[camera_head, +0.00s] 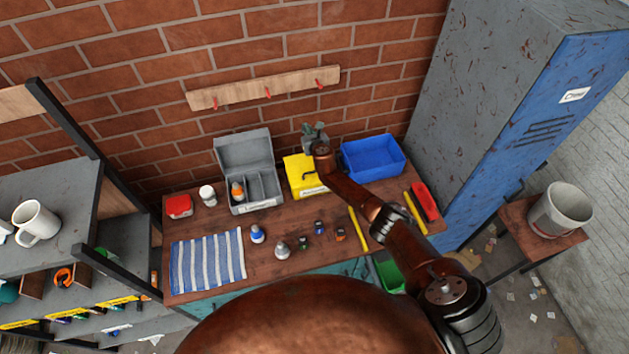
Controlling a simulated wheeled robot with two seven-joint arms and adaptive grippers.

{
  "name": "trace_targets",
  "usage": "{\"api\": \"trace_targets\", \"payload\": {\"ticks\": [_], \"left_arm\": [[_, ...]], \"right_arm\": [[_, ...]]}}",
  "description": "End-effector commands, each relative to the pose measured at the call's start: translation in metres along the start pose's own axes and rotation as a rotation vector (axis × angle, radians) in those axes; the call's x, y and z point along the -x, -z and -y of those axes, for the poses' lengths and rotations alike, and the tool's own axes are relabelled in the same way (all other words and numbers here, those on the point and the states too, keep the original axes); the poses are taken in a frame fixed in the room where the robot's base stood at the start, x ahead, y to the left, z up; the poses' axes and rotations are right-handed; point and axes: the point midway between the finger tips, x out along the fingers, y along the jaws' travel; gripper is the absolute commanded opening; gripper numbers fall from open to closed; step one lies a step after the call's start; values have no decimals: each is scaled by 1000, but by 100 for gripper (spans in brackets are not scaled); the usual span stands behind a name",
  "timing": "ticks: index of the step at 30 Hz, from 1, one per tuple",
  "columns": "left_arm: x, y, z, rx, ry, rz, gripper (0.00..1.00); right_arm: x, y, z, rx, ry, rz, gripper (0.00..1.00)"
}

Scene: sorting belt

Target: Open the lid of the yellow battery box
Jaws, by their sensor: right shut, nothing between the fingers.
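The yellow battery box (294,174) stands near the back of the wooden workbench, with a white label low on its front and a dark handle. Its lid appears to be down, though my right arm covers part of the box's right side. My right gripper (312,130) is at the back edge of the box, above it and close to the wall. The gripper is shut and empty. I cannot tell whether it touches the lid. My left gripper is not in view.
A grey open case (226,158) stands left of the yellow box, and a blue bin (374,158) stands right of it. A blue locker (530,130) rises at the right.

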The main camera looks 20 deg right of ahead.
Motion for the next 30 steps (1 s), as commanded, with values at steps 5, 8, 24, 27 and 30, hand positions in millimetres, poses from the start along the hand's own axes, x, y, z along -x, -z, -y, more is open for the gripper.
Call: {"api": "trace_targets", "payload": {"ticks": [5, 8, 24, 27, 30], "left_arm": [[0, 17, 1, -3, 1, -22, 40], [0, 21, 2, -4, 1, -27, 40], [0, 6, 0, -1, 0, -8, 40], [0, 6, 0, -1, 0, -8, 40], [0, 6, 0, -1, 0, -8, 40]], "right_arm": [[0, 0, -2, 1, -2, 0, 0], [0, 0, -2, 1, -2, 0, 0], [0, 0, -2, 1, -2, 0, 0], [0, 0, -2, 1, -2, 0, 0], [0, 0, -2, 1, -2, 0, 0]]}}
